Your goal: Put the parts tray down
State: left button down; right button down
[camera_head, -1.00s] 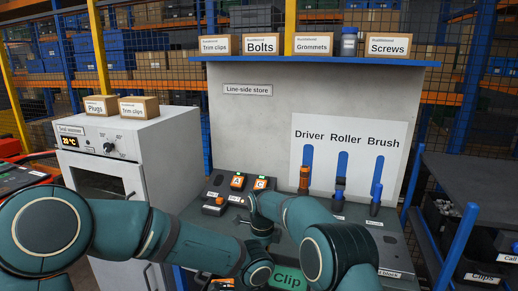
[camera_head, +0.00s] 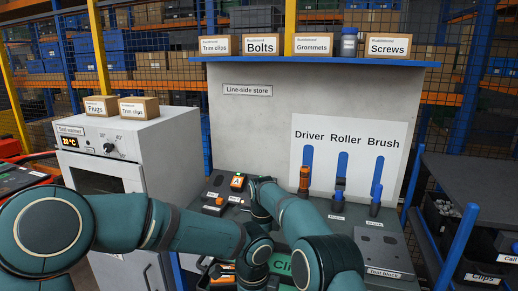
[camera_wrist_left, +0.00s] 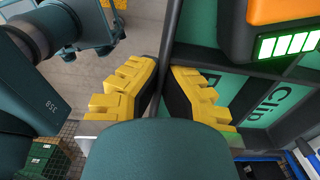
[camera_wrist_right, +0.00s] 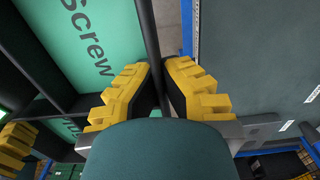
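The parts tray (camera_head: 285,263) shows only partly at the bottom of the head view, behind my arms. It is dark, with green compartment floors; one reads "Clip" (camera_wrist_left: 266,102) in the left wrist view, another "Screw" (camera_wrist_right: 90,42) in the right wrist view. My left gripper (camera_wrist_left: 166,72) is shut on one thin dark tray wall. My right gripper (camera_wrist_right: 160,72) is shut on another wall. An orange and black battery (camera_wrist_left: 285,12) with lit green bars lies in the tray. Whether the tray's underside touches anything is hidden.
The bench behind has a charger with a battery marked A (camera_head: 237,182), a driver (camera_head: 304,179), a roller (camera_head: 339,198), a brush (camera_head: 375,203) and a test block (camera_head: 382,250). The seal warmer (camera_head: 130,160) stands left, a dark shelf (camera_head: 470,185) right.

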pick_arm(q)
jog(key=shift+r, duration=0.25)
pick_arm(e)
jog(key=shift+w+r, duration=0.1)
jog(key=shift+r, duration=0.2)
